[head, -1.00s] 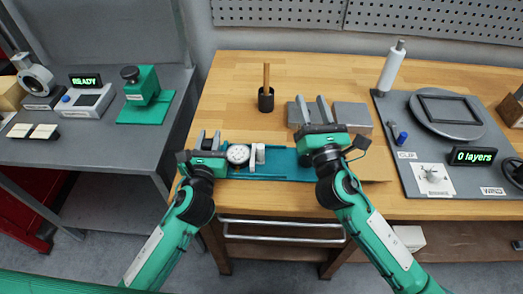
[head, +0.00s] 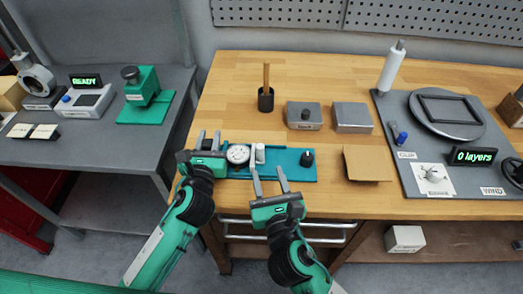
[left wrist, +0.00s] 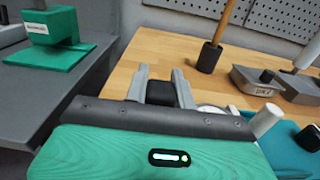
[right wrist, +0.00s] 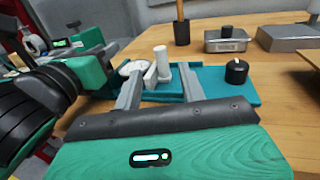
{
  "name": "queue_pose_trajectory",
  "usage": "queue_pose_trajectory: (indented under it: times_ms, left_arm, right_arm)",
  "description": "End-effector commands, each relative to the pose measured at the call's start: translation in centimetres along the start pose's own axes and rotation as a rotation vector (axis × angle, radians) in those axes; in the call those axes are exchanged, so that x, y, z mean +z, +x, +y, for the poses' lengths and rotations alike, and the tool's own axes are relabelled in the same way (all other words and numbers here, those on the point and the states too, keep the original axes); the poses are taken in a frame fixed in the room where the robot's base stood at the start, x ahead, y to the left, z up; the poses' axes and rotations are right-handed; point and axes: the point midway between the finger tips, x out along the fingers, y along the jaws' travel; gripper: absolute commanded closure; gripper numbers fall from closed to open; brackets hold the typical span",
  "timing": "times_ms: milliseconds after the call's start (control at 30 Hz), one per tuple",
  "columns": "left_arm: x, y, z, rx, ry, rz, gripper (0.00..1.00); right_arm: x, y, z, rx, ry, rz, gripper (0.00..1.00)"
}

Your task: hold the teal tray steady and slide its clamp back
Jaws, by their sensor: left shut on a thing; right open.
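The teal tray (head: 285,167) lies on the wooden table near its front edge. It bears a white round dial (head: 238,154), a white upright clamp post (head: 260,153) and a black knob (head: 307,158) at the right end. My left gripper (head: 208,142) is shut on a black block (left wrist: 160,93) at the tray's left end. My right gripper (head: 269,170) is open and empty at the tray's front side, just below the post. In the right wrist view the clamp post (right wrist: 162,62) appears between the fingers; I cannot tell whether they touch it.
Behind the tray are a black holder (head: 266,100) with a wooden stick and two grey blocks (head: 305,115). The table between the tray and holder is clear.

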Motion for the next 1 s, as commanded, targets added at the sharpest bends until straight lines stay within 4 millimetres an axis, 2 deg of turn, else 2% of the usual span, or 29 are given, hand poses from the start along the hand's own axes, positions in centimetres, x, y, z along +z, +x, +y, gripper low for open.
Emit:
queue_pose_trajectory:
  times_ms: [33, 200, 400, 567, 833, 867, 1000]
  left_arm:
    - [-0.5, -0.1, 0.0, 0.000, 0.001, 0.010, 1.00]
    - [-0.5, -0.1, 0.0, 0.000, 0.001, 0.010, 1.00]
    - [-0.5, -0.1, 0.0, 0.000, 0.001, 0.010, 1.00]
    - [-0.5, -0.1, 0.0, 0.000, 0.001, 0.010, 1.00]
    - [-0.5, -0.1, 0.0, 0.000, 0.001, 0.010, 1.00]
    - [-0.5, -0.1, 0.0, 0.000, 0.001, 0.010, 1.00]
    - [-0.5, -0.1, 0.0, 0.000, 0.001, 0.010, 1.00]
  right_arm:
    - [0.0, 1.2, 0.0, -0.001, -0.001, -0.002, 0.59]
    - [0.0, 4.5, 0.0, -0.001, 0.000, -0.002, 0.59]
    - [-0.1, 7.2, -0.1, -0.001, -0.001, -0.001, 0.59]
    - [-0.1, 8.1, 0.0, 0.000, 0.000, 0.000, 0.59]
    - [-0.1, 8.2, 0.0, 0.000, 0.001, 0.000, 0.59]
    - [-0.1, 8.2, 0.0, 0.000, 0.001, 0.000, 0.63]
    - [-0.1, 8.2, 0.0, 0.000, 0.000, 0.000, 0.90]
